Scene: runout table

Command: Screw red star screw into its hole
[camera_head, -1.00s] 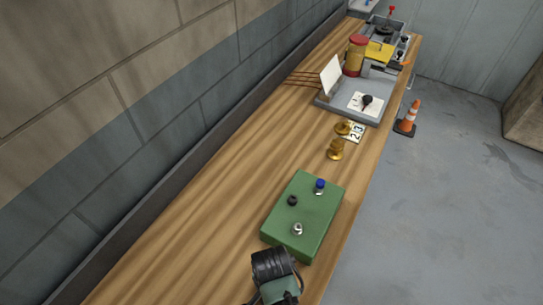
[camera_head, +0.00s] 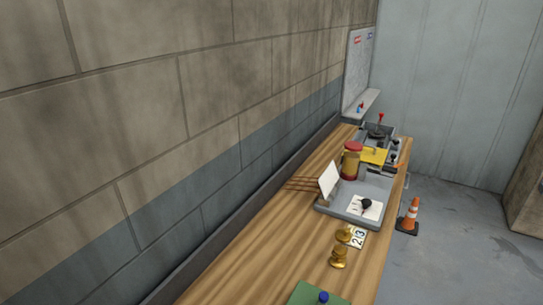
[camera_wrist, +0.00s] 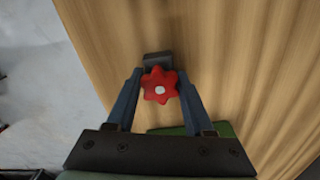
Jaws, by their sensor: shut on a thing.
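My gripper (camera_wrist: 160,80) shows in the wrist view, shut on the red star screw (camera_wrist: 161,86). The screw has a red star-shaped head with a pale centre, held between the two fingers. It is above the wooden table and its shaft is hidden. A strip of the green block (camera_wrist: 222,129) shows behind the gripper. In the head view only the far end of the green block (camera_head: 308,292) shows at the bottom edge, with a blue-topped screw (camera_head: 323,297) on it. The screw's hole and my gripper are out of the head view.
The wooden table (camera_head: 290,240) runs along a block wall. A traffic cone (camera_head: 410,216) stands on the floor at the right.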

